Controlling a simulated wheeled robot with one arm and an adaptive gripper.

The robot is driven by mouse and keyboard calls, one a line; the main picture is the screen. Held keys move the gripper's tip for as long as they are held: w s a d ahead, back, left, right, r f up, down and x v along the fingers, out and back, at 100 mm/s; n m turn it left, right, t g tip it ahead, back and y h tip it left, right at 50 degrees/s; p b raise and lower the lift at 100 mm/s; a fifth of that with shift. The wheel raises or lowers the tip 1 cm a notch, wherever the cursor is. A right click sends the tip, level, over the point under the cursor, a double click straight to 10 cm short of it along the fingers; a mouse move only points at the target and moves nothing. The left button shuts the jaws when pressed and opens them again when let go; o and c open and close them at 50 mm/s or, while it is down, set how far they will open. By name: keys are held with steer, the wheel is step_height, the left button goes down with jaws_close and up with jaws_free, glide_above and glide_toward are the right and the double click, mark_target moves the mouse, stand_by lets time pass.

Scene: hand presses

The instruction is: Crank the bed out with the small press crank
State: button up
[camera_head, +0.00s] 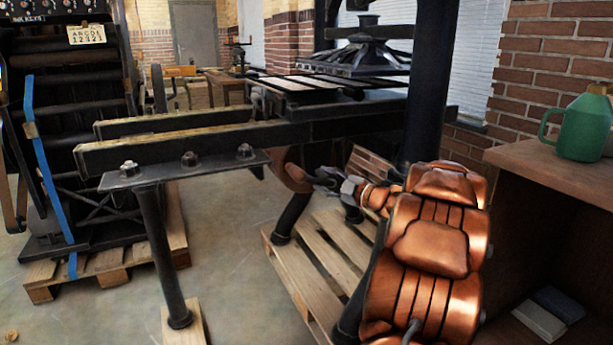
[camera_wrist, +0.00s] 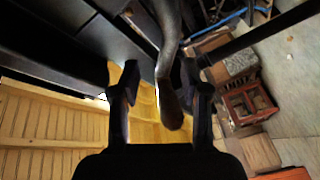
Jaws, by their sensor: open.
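The press bed (camera_head: 325,88) is a dark flat frame on the long rails (camera_head: 195,140), with its right part under the black platen (camera_head: 370,58). The front stretch of the rails is bare. The small crank (camera_wrist: 170,90) is a bent grey rod with a rounded brown end in the wrist view. It runs down between the two fingers of my gripper (camera_wrist: 160,85). The fingers are apart, with gaps on both sides of the rod. In the head view my gripper (camera_head: 333,182) is below the rails, near a brown rounded part. The crank is hard to make out there.
A black press post (camera_head: 430,80) rises behind my copper-coloured arm. A pallet (camera_head: 315,255) lies under the press. A ledge with a green jug (camera_head: 580,128) is at right. Another machine with a blue strap (camera_head: 48,155) stands at left. Open floor (camera_head: 225,250) lies between.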

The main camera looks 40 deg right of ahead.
mark_target(310, 174)
steer(key=shift+w+a+b, duration=0.15)
steer(key=shift+w+b, duration=0.55)
steer(key=shift+w, duration=2.75)
jaws_close()
